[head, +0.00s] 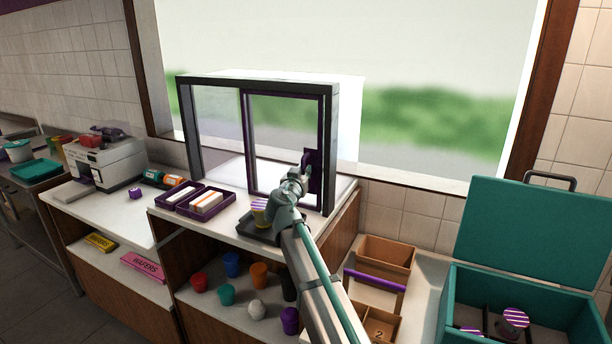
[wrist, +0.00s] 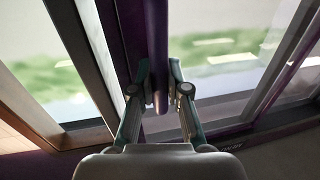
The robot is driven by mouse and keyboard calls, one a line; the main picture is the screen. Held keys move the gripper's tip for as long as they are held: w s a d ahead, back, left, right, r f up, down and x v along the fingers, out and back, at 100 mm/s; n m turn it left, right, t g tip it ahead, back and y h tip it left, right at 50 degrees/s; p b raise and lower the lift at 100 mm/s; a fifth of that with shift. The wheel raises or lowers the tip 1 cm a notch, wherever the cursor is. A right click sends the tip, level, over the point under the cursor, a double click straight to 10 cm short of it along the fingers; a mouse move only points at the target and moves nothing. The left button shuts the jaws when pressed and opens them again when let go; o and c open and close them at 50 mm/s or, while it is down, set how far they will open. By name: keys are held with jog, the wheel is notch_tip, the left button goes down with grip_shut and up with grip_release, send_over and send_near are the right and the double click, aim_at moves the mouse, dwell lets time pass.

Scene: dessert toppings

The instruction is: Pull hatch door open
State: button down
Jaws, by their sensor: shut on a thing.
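The hatch is a dark-framed box with glass panes on the counter in the head view. Its purple-framed sliding door (head: 247,140) stands in the right part of the front, with an open-looking gap left of it. A purple handle (head: 314,172) sits on the door's right side. My gripper (head: 303,165) is at that handle. In the wrist view my gripper (wrist: 160,95) has a finger on each side of the upright purple handle bar (wrist: 157,45) and is shut on it. My arm hides the lower right of the door.
Purple trays (head: 205,204) and a striped cup (head: 260,212) on a dark stand are on the counter below the hatch. A teal open-lidded box (head: 480,290) and wooden bins (head: 385,255) stand right of my arm. Several coloured cups fill the shelf below.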

aim_at(297, 164)
jog(key=a+b, duration=0.1)
jog(key=w+a+b, duration=0.1)
jog(key=a+b, duration=0.1)
jog(key=shift+w+a, duration=0.1)
jog(key=shift+w, duration=0.05)
jog(key=c, duration=1.1)
grip_release()
jog(key=shift+c, duration=0.2)
jog(key=s+a, duration=0.2)
jog(key=s, duration=1)
